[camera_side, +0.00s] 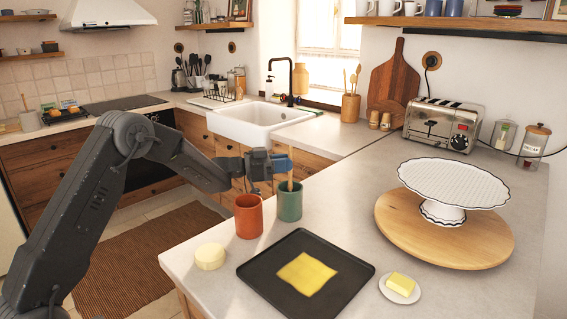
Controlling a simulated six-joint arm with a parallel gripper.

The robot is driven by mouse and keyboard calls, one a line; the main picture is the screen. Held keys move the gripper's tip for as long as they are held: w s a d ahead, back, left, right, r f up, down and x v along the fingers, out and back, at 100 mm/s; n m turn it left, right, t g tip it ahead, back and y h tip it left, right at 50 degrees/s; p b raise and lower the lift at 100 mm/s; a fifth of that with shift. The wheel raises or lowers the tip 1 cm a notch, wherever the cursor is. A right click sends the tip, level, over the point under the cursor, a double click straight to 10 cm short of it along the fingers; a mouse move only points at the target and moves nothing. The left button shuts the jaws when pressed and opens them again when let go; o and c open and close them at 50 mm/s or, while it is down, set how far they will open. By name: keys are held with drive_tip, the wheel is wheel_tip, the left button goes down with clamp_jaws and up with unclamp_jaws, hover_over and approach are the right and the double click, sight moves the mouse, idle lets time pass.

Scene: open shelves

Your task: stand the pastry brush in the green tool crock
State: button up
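The green tool crock (289,204) stands upright near the counter's left edge. The pastry brush (290,182) is a thin, pale wooden stick, held close to upright at the crock's mouth. Its lower end meets or passes behind the crock's near rim, so I cannot tell how deep it sits. My gripper (283,163), with blue fingers, is just above the crock and appears shut on the brush. The fingers hide part of the brush.
A red-orange crock (249,217) stands close on the left of the green one. A dark tray (345,274) with yellow dough (306,273), a pale round block (210,256) and a butter dish (400,289) lie in front. A white cake stand (453,187) is at right.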

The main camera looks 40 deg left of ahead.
drive_tip(key=o, duration=0.5)
drive_tip(key=shift+s+a, duration=0.1)
drive_tip(key=v, duration=1.3)
drive_tip(key=shift+s+a, duration=0.15)
drive_tip(key=shift+s, duration=0.1)
drive_tip(key=s+d+r+g, duration=0.3)
drive_tip(key=s+d+g, duration=0.25)
drive_tip(key=d, duration=0.35)
drive_tip(key=s+d+r+g, duration=0.3)
drive_tip(key=s+d+g, duration=0.25)
drive_tip(key=d, duration=0.45)
drive_tip(key=s+n+y, duration=0.2)
drive_tip(key=s+y, duration=0.1)
drive_tip(key=s, duration=0.3)
drive_tip(key=s+f+n+t+y, duration=0.1)
drive_tip(key=s+n+y, duration=0.1)
drive_tip(key=s+y, duration=0.2)
drive_tip(key=s+d+f+n+y, duration=0.1)
drive_tip(key=s+n+y, duration=0.2)
drive_tip(key=s, duration=0.5)
drive_tip(key=shift+s+t+y, duration=0.4)
